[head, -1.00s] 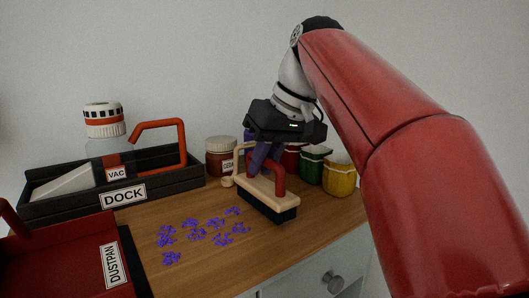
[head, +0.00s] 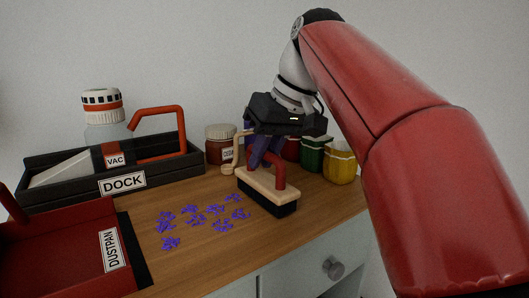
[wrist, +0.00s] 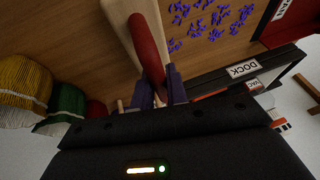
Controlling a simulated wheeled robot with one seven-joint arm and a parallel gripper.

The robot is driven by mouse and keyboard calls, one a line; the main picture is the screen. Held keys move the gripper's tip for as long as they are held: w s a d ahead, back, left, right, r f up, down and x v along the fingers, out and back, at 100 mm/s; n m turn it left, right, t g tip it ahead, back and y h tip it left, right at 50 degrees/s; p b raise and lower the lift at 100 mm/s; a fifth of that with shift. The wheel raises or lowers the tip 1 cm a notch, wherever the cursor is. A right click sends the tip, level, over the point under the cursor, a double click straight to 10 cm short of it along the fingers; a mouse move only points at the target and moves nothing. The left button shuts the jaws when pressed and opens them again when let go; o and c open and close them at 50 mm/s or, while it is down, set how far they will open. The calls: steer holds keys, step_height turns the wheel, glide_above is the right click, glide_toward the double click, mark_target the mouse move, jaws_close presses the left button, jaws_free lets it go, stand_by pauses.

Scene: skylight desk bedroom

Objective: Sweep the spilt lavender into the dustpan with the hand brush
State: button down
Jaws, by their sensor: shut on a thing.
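The hand brush (head: 268,188) has a pale wooden block, dark bristles and a red handle. My gripper (head: 264,152) is shut on its red handle, which also shows between the fingers in the wrist view (wrist: 148,45). The brush is upright, bristles down, at or just above the wooden top; I cannot tell if they touch. The spilt lavender (head: 192,218) lies in several purple clumps left of the brush. The red dustpan (head: 75,235), labelled DUSTPAN, is at the lower left, with a dark lip facing the lavender. No lavender shows in it.
A black tray labelled DOCK (head: 165,176) holds a VAC with an orange handle at the back left. A CEDAR jar (head: 219,146) stands behind the brush. The front edge has a drawer knob (head: 333,267) below.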

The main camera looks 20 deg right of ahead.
steer(key=shift+f, duration=0.3)
steer(key=shift+a, duration=0.1)
steer(key=shift+s+a, duration=0.15)
steer(key=shift+a, duration=0.35)
steer(key=shift+s+a, duration=0.15)
steer(key=shift+a, duration=0.35)
steer(key=shift+a, duration=0.1)
steer(key=shift+s+a, duration=0.25)
steer(key=shift+a, duration=0.45)
steer(key=shift+s+a, duration=0.2)
steer(key=shift+a, duration=0.45)
steer(key=shift+s+a, duration=0.25)
steer(key=shift+a, duration=0.5)
steer(key=shift+s+a, duration=0.25)
steer(key=shift+a, duration=0.45)
